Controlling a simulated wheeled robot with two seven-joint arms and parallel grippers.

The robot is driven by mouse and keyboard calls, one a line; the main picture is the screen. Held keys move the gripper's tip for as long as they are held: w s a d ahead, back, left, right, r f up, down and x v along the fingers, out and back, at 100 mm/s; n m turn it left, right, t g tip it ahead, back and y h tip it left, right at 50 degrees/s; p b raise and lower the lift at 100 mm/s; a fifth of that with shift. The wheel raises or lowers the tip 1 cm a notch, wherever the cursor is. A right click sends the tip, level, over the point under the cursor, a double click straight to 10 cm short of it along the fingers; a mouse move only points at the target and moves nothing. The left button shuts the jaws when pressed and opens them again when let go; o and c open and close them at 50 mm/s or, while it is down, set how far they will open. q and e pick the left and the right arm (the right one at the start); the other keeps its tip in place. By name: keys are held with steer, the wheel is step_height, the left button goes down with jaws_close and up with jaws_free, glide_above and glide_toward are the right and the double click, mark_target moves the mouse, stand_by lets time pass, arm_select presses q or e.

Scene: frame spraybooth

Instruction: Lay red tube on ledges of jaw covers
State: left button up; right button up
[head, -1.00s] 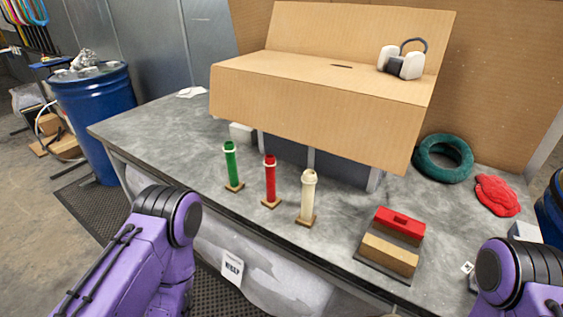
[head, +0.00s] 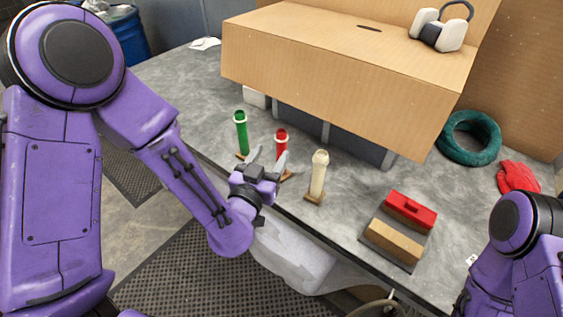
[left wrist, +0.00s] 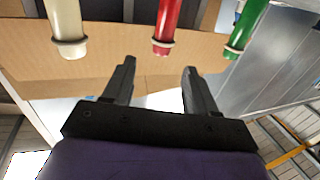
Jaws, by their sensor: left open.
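The red tube (head: 281,138) stands upright on a small wooden foot, between a green tube (head: 241,135) and a cream tube (head: 318,176). My left gripper (head: 269,157) is open and empty, just in front of the red tube, and hides its lower part. In the left wrist view, the red tube (left wrist: 169,22) lies beyond the gap between the open fingers (left wrist: 157,70), not between them. A red block (head: 409,209) and a tan block (head: 395,240) sit on a dark plate; I cannot tell if these are the jaw covers. My right gripper is out of view.
A large cardboard box (head: 340,70) overhangs the bench behind the tubes, with a headset (head: 440,30) on top. A green ring (head: 468,140) and a red cloth-like bundle (head: 518,178) lie at right. The grey bench top (head: 345,230) is clear between tubes and plate.

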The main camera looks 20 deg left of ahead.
mark_target(279, 136)
arm_select(q)
steer(key=w+b, duration=0.2)
steer(key=shift+w+d+r, duration=0.15)
steer(key=shift+w, duration=0.25)
steer(key=w+p, duration=0.2)
steer(key=w, duration=0.4)
steer(key=shift+r, duration=0.1)
steer(key=shift+w, duration=0.15)
jaws_close()
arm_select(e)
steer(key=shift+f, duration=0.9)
